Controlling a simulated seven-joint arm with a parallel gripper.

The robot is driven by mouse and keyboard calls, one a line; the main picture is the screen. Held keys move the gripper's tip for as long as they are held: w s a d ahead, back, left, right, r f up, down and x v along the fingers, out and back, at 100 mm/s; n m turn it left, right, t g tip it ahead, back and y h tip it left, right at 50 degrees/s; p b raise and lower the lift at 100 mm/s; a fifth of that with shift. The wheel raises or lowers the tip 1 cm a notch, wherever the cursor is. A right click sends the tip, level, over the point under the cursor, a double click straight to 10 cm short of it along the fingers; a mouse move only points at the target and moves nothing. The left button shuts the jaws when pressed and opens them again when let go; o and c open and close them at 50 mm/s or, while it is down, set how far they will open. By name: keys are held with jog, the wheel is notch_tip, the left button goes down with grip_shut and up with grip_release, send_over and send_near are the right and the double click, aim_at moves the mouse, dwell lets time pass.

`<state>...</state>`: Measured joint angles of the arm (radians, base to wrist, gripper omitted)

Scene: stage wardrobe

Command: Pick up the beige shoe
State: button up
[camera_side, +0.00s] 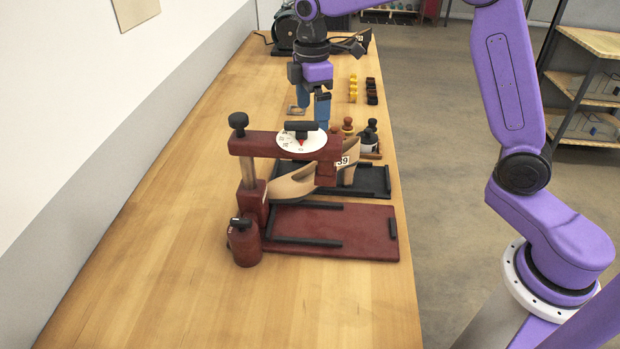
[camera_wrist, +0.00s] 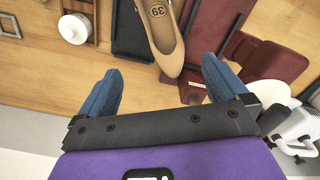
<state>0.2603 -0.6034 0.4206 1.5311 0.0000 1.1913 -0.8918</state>
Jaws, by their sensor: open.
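The beige shoe (camera_side: 294,184) is a high heel with a "39" tag, sitting on the bench behind the dark red press arm, which hides part of it in the side view. In the wrist view the shoe (camera_wrist: 163,30) shows its pointed toe towards me and its "39" label, running out of the top edge. My gripper (camera_side: 312,112) has blue fingers and is above and behind the shoe in the side view. In the wrist view my gripper (camera_wrist: 158,85) is open, with nothing between its fingertips; the toe lies just ahead of the gap.
The dark red press (camera_side: 345,228) with its white dial (camera_side: 300,144) stands in front of the shoe. A black base (camera_side: 374,182) lies under or beside the shoe. Small bottles (camera_side: 369,137) and yellow and black pieces (camera_side: 353,90) stand behind. The bench's near left is clear.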

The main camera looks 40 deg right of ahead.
send_over(312, 175)
jog(key=s, duration=0.1)
jog(key=f, duration=0.8)
jog(key=a+f, duration=0.1)
jog(key=f, duration=0.3)
jog(key=shift+s+a+f, duration=0.1)
jog(key=shift+s+f, duration=0.05)
jog(key=shift+f, duration=1.35)
jog(key=shift+s+f, duration=0.15)
jog(key=shift+f, duration=1.35)
jog(key=c, duration=1.1)
jog(key=shift+r, duration=0.15)
